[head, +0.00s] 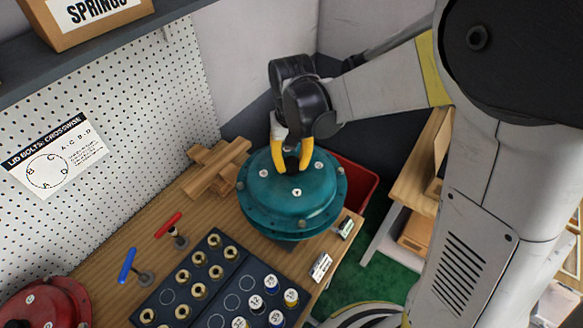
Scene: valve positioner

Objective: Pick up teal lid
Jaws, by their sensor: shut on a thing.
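The teal lid (318,201) is a round dome with a bolt flange and small white labels, in the right middle of the head view at the workbench's right end. My gripper (292,168), with yellow fingers, reaches down from above onto the top of the lid. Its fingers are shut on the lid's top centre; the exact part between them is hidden. A teal rim shows just below the lid's flange. I cannot tell whether the lid rests on it or is raised.
A wooden cross-shaped stand (216,166) lies left of the lid. A dark tray (196,272) with several brass fittings and capped pieces is in front. Red (171,222) and blue (128,264) handles and a red dome (50,303) stand left. A red bin (357,185) is behind.

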